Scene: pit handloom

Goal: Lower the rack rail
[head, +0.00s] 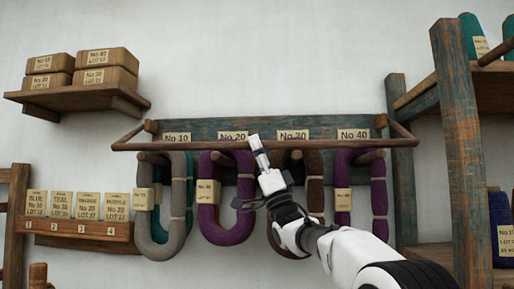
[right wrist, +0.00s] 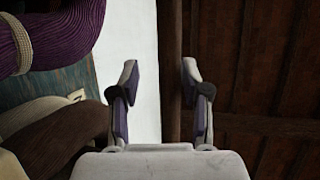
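The rack rail (head: 330,143) is a long thin brown wooden bar running level across the front of the teal label board, above the hanging skeins. Short end arms join it to the board's two ends. My right gripper (head: 257,152) is at the rail, a little left of its middle, with its fingertips overlapping it in the head view. In the right wrist view its fingers (right wrist: 160,80) stand apart. A dark brown bar (right wrist: 168,50) shows between them; whether it is the rail or a beam behind, I cannot tell. My left gripper is not in view.
Grey, purple (head: 228,232) and brown skeins hang on pegs below the teal board (head: 265,125). A shelf with boxes (head: 78,97) is at upper left, above a numbered card rack (head: 75,230). A wooden shelf frame (head: 458,150) stands at right.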

